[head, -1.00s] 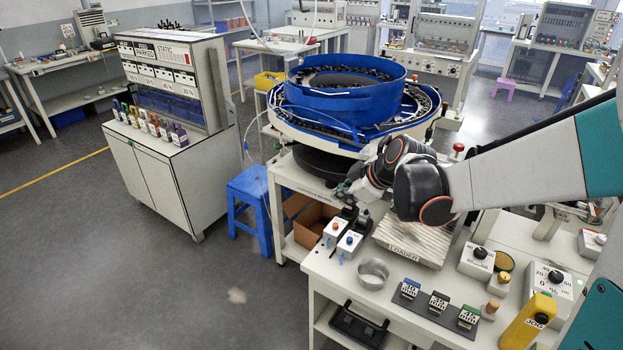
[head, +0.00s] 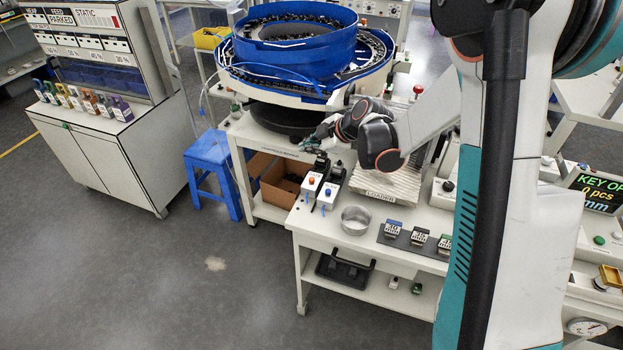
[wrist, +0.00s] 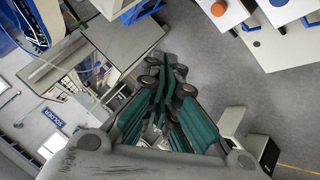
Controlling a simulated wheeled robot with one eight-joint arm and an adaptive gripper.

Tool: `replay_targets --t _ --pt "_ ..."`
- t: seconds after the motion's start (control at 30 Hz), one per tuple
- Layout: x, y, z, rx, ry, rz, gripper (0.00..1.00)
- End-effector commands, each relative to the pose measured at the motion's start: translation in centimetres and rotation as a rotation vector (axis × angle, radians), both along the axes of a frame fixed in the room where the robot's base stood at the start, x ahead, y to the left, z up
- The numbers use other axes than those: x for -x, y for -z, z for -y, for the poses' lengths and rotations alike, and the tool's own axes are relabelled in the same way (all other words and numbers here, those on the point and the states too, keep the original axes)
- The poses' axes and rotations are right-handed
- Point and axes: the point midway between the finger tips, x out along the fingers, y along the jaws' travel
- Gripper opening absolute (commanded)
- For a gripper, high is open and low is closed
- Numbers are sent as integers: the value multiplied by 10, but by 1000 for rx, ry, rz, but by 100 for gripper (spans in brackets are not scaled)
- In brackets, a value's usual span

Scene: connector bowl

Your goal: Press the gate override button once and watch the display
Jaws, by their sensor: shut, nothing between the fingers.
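Two small white boxes stand side by side at the left end of the bench in the head view. One bears an orange button (head: 312,181), the other a blue button (head: 328,189). Their labels are too small to read, so I cannot tell which is the gate override. Both buttons show at the top right of the wrist view, orange (wrist: 218,9) and blue (wrist: 278,2). My gripper (head: 316,140) is shut and empty, behind the boxes and apart from both buttons. Its green fingers (wrist: 168,78) meet in the wrist view. A lit display (head: 598,190) reads "KEY OP", "0 pcs", partly cut off.
A blue bowl feeder (head: 300,40) rises behind my gripper. A metal cup (head: 355,220) stands right of the boxes. A cabinet with signs (head: 85,18) reading "HEAP", "FEED PARKED" and "STATIC" is at left. A blue stool (head: 210,165) and open floor lie between.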

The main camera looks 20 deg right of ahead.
Motion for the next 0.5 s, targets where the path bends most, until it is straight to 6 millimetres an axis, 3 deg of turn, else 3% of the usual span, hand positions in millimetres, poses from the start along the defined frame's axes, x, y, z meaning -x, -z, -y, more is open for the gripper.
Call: replay_targets --t 0.27,0.5 --pt "0 13 0 -1 1 0 0" --pt "0 41 0 -1 1 0 0"
